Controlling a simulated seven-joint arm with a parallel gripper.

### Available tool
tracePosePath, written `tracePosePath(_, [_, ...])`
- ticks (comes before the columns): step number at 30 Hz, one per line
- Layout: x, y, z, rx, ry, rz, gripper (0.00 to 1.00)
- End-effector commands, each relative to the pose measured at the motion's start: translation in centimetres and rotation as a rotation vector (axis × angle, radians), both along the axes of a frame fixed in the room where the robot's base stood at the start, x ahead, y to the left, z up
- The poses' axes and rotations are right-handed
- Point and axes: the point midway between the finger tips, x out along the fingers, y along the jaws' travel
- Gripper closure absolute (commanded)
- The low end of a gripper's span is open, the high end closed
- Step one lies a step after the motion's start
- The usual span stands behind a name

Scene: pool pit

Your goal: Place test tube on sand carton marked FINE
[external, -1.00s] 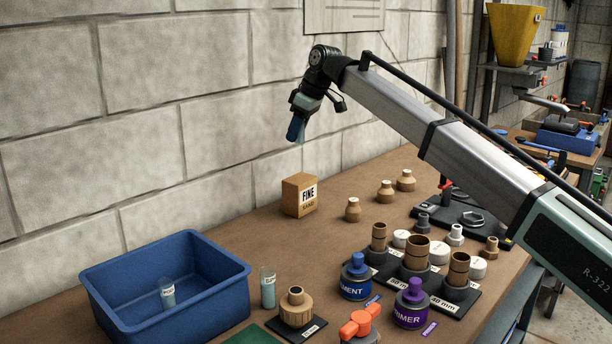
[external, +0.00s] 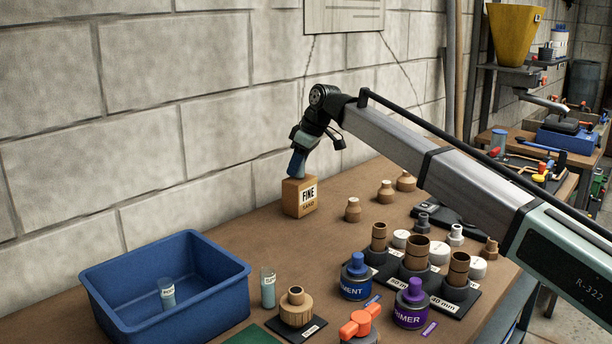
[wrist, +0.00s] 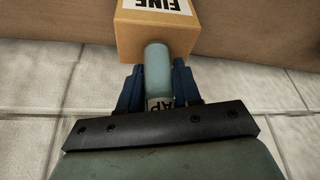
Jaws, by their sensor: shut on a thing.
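The sand carton marked FINE (external: 300,198) is a tan box standing on the bench near the wall. It also shows at the top of the wrist view (wrist: 158,32), its label upside down. My gripper (external: 297,174) is right over the carton's top, pointing down. In the wrist view my gripper (wrist: 158,88) has its blue fingers shut on a pale blue-grey test tube (wrist: 158,62) with a partly hidden label. The tube's end overlaps the carton in that view; I cannot tell whether they touch.
A blue bin (external: 165,285) at front left holds another labelled tube (external: 167,292). A further tube (external: 268,288) stands beside the bin. Small wooden bottles (external: 353,210) stand right of the carton. Cement (external: 356,278) and primer (external: 411,305) cans and pipe fittings crowd the front right.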

Motion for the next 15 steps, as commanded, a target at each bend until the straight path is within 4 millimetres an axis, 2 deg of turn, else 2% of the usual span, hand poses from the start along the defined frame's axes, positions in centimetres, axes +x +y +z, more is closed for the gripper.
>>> tracePosePath(7, [0.00,0.00,-0.30,0.000,0.000,0.000,0.96])
tracePosePath(8, [0.01,0.00,-0.26,0.000,0.000,0.000,0.64])
tracePosePath(15, [0.01,0.01,-0.23,0.000,0.000,0.000,0.42])
